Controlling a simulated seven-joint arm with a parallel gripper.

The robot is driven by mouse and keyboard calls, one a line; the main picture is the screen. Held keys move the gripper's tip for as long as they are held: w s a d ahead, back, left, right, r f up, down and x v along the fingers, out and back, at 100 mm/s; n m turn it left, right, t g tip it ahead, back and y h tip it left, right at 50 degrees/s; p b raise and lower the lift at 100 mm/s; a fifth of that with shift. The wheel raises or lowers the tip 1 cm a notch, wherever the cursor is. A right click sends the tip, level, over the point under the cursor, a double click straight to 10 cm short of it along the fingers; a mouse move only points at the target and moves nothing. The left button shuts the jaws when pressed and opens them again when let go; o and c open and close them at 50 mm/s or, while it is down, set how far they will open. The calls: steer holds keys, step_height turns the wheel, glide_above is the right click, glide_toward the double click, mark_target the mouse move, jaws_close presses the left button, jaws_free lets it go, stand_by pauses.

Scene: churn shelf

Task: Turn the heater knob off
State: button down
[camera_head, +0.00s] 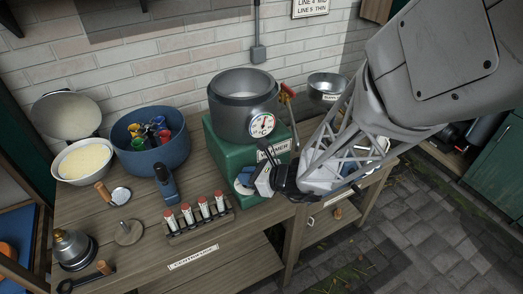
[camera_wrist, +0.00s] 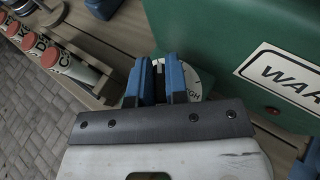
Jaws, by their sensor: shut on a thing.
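The heater is a green box (camera_head: 228,152) with a label partly hidden by my arm; its side and label (camera_wrist: 290,75) fill the right of the wrist view. A grey pot with a round gauge (camera_head: 262,125) stands on top of it. The heater knob's white dial (camera_wrist: 196,84) shows beside my fingers, with lettering at its edge partly readable. My gripper (camera_wrist: 160,72) has its blue fingers shut on the dark knob grip between them. In the head view my gripper (camera_head: 255,183) is at the heater's front, over the dial. The knob's pointing direction is hidden.
A rack of red-capped tubes (camera_head: 200,218) stands left of the heater, close to my gripper. A blue tub (camera_head: 150,155), a bowl of yellow contents (camera_head: 82,162) and a small blue tool (camera_head: 166,183) lie farther left. A metal bowl (camera_head: 327,88) is behind my arm.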

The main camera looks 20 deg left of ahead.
steer(key=shift+d+f+g, duration=0.1)
steer(key=shift+f+g, duration=0.1)
steer(key=shift+g, duration=0.1)
steer(key=shift+f+n+g, duration=0.1)
steer(key=shift+n+g, duration=0.7)
steer(key=shift+s, duration=0.1)
